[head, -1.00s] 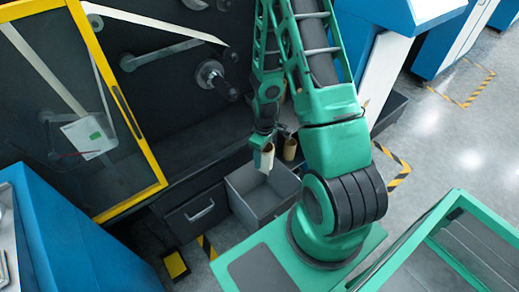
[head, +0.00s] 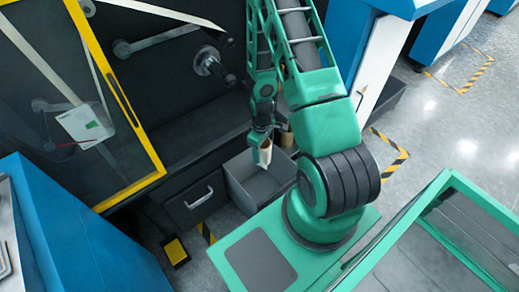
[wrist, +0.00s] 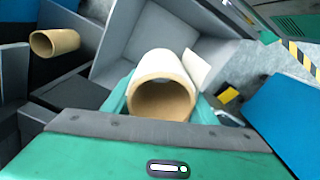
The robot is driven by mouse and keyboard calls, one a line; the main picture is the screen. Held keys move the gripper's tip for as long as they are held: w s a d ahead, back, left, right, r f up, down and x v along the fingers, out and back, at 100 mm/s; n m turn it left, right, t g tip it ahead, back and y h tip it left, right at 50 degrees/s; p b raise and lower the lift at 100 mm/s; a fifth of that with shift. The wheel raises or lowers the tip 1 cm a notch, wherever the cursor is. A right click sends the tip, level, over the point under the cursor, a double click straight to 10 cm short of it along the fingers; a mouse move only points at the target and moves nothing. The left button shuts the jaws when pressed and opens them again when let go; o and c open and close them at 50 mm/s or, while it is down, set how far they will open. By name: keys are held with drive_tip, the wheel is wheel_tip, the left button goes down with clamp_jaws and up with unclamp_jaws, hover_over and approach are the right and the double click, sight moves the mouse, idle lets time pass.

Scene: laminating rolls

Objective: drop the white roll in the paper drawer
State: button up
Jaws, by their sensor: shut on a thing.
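The white roll, with a brown cardboard core and a loose white flap, is in my gripper (wrist: 162,104); the wrist view shows its open end (wrist: 158,70). In the head view the roll (head: 265,153) hangs upright below my gripper (head: 262,141), in front of the back part of the open grey drawer (head: 238,190). In the wrist view the drawer's grey walls (wrist: 115,45) lie behind and below the roll. The drawer floor that shows looks empty. My gripper is shut on the roll, and the roll looks above the drawer; its exact height is unclear.
A brown roll or core (wrist: 55,42) lies on a dark surface beside the drawer. The yellow-framed door (head: 120,90) stands at left. A blue cabinet (head: 75,230) stands at front left.

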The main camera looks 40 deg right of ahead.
drive_tip(key=o, duration=1.2)
drive_tip(key=shift+o, duration=0.2)
wheel_tip(320, 180, up, 11)
drive_tip(key=shift+f, duration=0.15)
drive_tip(key=shift+w, duration=0.1)
